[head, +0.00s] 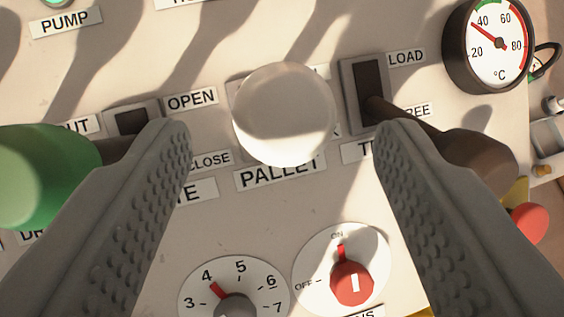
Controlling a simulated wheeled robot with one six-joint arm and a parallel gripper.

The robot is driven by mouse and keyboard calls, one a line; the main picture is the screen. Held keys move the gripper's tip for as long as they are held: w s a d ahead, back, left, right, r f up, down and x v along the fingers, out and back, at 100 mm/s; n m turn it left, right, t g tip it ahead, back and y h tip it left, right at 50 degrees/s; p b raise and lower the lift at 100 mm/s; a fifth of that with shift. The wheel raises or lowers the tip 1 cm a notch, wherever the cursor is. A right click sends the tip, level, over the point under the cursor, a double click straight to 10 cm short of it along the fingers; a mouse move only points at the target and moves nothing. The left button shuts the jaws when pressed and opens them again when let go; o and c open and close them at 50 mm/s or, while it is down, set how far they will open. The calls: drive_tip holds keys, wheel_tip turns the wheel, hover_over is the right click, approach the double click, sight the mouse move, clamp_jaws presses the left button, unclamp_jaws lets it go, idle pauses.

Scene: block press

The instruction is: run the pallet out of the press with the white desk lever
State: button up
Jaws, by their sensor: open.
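The white desk lever's round knob (284,114) stands in the middle of the head view, above a label reading PALLET (280,174). The knob hides its own shaft, most of its slot and its position labels. My gripper (278,135) is open, with one grey ribbed finger on each side of the knob. Gaps show between the knob and both fingers, so nothing is held. The fingertips are level with the lower half of the knob in the picture. The pallet and the press are not in view.
A green-knobbed lever (45,175) is close to my left finger, beside OPEN and CLOSE labels. A brown-knobbed lever (475,160) is close to my right finger, by a LOAD label. Below are a numbered dial (235,290) and a red switch (352,282). A temperature gauge (500,45) is upper right.

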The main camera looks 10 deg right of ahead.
drive_tip(key=v, duration=1.2)
drive_tip(key=shift+s+r, duration=0.2)
drive_tip(key=shift+r, duration=0.05)
idle(0.5)
drive_tip(key=s+a+f+t, duration=0.2)
drive_tip(key=s+a+f, duration=0.3)
drive_tip(key=s+f, duration=0.5)
drive_tip(key=s+a+f+m+t, duration=0.1)
drive_tip(key=s+a+f+t, duration=0.1)
drive_tip(key=s+a+f, duration=0.4)
drive_tip(key=s+a+f+t, duration=0.2)
drive_tip(key=s+a+f, duration=0.4)
drive_tip(key=s+f, duration=0.8)
drive_tip(key=shift+a+f+m+t+h, duration=0.15)
drive_tip(key=shift+f+m+t+h, duration=0.2)
drive_tip(key=shift+f, duration=0.3)
